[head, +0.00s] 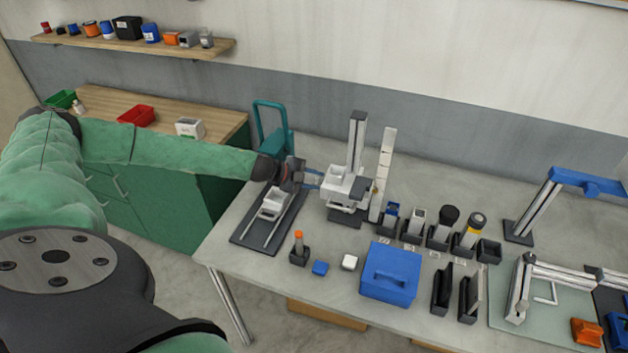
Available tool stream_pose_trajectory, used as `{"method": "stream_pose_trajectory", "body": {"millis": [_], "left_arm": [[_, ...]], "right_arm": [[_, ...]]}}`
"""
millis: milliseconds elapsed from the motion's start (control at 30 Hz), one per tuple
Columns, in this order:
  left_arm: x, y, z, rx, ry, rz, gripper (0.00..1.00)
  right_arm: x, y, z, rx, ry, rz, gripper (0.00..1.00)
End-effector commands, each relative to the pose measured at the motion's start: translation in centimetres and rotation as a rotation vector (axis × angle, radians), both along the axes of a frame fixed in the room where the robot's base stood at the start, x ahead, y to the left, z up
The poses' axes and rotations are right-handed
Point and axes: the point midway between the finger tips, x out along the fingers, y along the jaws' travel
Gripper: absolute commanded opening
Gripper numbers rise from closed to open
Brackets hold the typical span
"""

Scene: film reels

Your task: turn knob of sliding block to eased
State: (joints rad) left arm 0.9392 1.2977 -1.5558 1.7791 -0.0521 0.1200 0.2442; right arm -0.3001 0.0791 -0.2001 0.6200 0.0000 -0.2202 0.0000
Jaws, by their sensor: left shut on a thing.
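A white sliding block (343,187) sits low on an upright metal post (356,140) with a dark foot, on the grey table. My left gripper (314,178) reaches in from the left, level with the block, and is at the block's left side. It is shut on a small part there, which looks like the block's knob; the fingers mostly hide it, so its turn angle cannot be told. My right gripper is not in view.
A dark plate with rails and a white carriage (273,204) lies below my left forearm. A teal frame (272,130) stands behind the wrist. A tall white stepped strip (382,175) stands close right of the post. Holders and a blue box (391,270) fill the front right.

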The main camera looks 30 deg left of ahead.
Motion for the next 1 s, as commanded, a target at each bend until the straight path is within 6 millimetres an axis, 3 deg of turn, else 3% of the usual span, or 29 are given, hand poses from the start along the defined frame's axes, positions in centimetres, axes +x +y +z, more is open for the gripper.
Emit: {"method": "stream_pose_trajectory", "body": {"millis": [1000], "left_arm": [[-0.02, -0.05, -0.07, -0.025, 0.103, -0.001, 0.09]], "right_arm": [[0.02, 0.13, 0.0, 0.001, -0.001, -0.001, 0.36]]}}
